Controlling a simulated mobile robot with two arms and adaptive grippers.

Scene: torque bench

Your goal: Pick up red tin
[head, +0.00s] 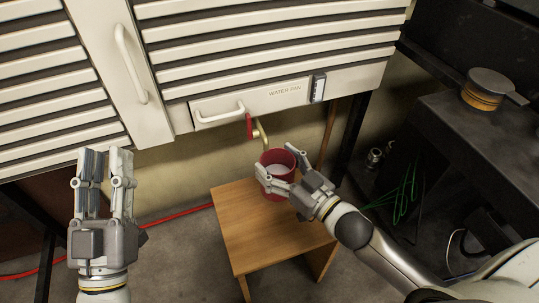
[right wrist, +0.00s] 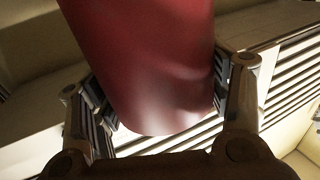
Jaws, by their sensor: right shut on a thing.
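The red tin (head: 272,159) is an open-topped red can with a pale inside, upright at the back of a small wooden table below the cabinet. My right gripper (head: 275,168) has its fingers around the tin from the right and front and is shut on it. In the right wrist view, the tin (right wrist: 150,70) fills the middle between the two fingers. I cannot tell whether its base touches the table. My left gripper (head: 104,155) is empty at the left, with its fingers pointing up and apart.
A brass tap with a red handle (head: 250,126) hangs just above the tin. The white louvred cabinet has a water pan drawer (head: 250,103). The wooden table (head: 250,230) is bare in front. A dark bench (head: 450,110) with a round tin stands right. A red hose crosses the floor.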

